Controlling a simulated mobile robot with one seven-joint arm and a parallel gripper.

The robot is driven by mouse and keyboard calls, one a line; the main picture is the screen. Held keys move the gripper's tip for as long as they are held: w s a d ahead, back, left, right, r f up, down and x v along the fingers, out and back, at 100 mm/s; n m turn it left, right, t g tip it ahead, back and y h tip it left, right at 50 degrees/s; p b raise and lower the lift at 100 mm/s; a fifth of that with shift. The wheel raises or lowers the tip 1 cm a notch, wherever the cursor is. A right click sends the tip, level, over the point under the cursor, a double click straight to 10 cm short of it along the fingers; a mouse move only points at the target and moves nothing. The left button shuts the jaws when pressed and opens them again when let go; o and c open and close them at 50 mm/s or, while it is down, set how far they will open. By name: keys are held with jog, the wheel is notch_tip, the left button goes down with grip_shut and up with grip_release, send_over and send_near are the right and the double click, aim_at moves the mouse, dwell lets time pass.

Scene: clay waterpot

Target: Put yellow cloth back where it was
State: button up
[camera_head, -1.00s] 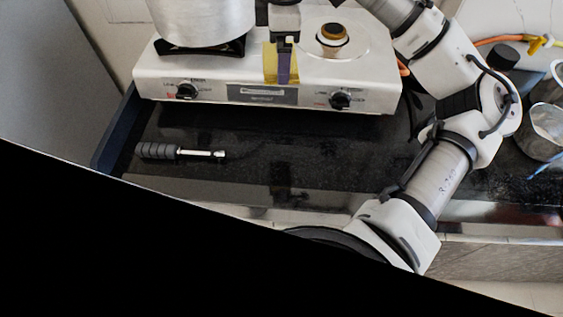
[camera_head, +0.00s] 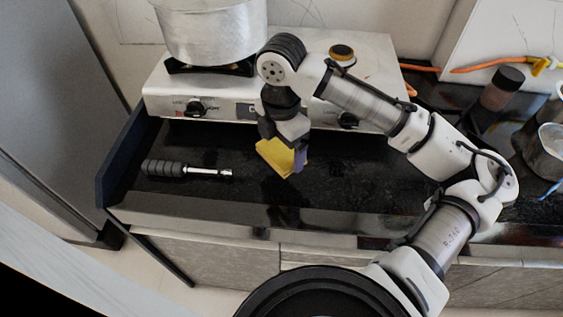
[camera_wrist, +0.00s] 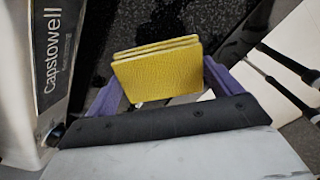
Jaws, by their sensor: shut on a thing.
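The yellow cloth (camera_head: 274,156) is folded into a thick square pad. My gripper (camera_head: 287,163) is shut on it and holds it in front of the stove, over the black counter. In the wrist view the cloth (camera_wrist: 157,72) sits between the two purple fingers, with its folded layers showing. How far it is above the counter is hard to tell. The stove (camera_head: 380,70) is white with two burners and stands behind my gripper.
A large metal pot (camera_head: 212,32) sits on the left burner. A tool with a dark ribbed handle (camera_head: 165,168) lies on the counter (camera_head: 220,205) left of my gripper. A dark-lidded jar (camera_head: 503,88) and metal vessels (camera_head: 550,148) stand at the right.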

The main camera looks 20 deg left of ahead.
aim_at(282, 149)
jog(key=shift+f, duration=3.35)
jog(key=shift+f, duration=0.2)
jog(key=o, duration=0.6)
jog(key=shift+r, duration=0.1)
notch_tip(282, 149, up, 12)
jog(key=shift+r, duration=0.1)
